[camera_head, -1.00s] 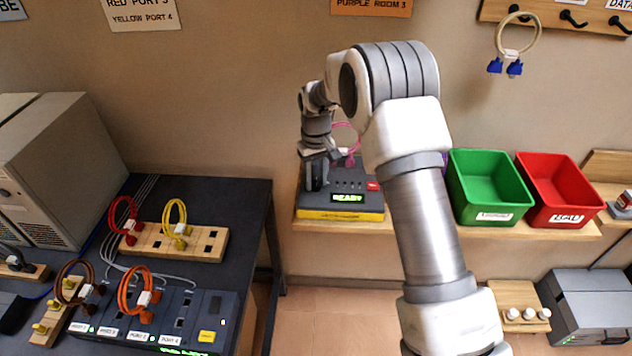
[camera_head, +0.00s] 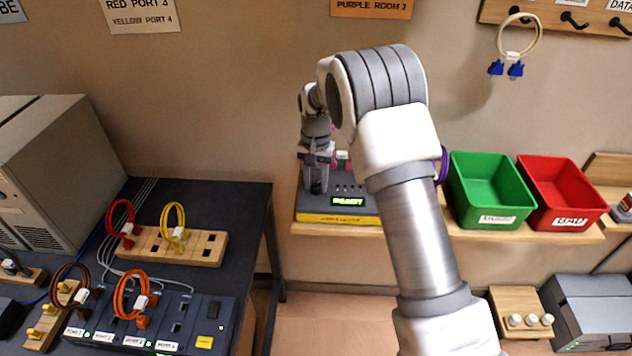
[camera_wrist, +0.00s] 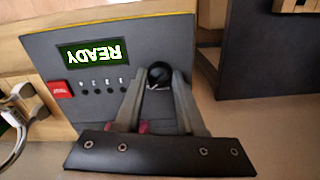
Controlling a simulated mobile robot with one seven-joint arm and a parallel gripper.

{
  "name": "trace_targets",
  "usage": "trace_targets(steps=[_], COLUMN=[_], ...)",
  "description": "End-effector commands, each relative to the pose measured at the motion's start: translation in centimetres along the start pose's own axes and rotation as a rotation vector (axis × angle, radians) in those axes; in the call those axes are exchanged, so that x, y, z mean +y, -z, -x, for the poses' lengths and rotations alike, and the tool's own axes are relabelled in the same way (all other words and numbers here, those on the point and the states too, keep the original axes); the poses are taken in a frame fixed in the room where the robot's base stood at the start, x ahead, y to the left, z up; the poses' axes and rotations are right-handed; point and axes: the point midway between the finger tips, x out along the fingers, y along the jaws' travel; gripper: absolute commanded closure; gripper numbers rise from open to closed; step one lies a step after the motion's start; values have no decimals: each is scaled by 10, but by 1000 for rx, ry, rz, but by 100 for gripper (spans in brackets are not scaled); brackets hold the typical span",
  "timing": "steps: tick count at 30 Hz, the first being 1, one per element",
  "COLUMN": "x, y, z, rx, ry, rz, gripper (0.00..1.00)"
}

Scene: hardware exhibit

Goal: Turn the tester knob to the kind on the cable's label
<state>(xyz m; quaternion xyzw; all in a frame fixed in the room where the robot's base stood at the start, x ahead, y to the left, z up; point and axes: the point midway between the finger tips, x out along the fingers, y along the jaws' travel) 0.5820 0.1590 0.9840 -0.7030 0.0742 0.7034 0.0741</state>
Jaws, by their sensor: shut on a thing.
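The cable tester (camera_head: 338,203), a dark box with a yellow front edge and a lit READY screen, sits on the wooden shelf. In the wrist view the tester (camera_wrist: 140,40) appears upside down, with a red button and a row of small dark dots. Its round black knob (camera_wrist: 159,74) lies between the fingertips of my gripper (camera_wrist: 158,82). My gripper (camera_head: 318,190) points down at the tester's left side and is shut on the knob. A pink cable shows partly behind my gripper, and its label cannot be read.
A green bin (camera_head: 490,188) and a red bin (camera_head: 560,190) stand right of the tester, with a purple cable (camera_head: 443,165) beside the green one. Several coloured cables sit on the dark table (camera_head: 240,200) at left. A cable with blue plugs (camera_head: 515,69) hangs above.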

Motion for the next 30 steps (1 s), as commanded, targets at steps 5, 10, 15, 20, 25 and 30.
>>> trace_targets(steps=[5, 10, 15, 20, 25, 30], x=[0, 0, 0, 0, 0, 0], y=[0, 0, 1, 0, 0, 0], z=[1, 1, 1, 1, 0, 4], rx=[2, 2, 2, 1, 1, 2], ry=[1, 1, 1, 1, 0, 1], rz=[-15, -16, -15, -15, -14, -14], gripper=[100, 100, 58, 32, 32, 32])
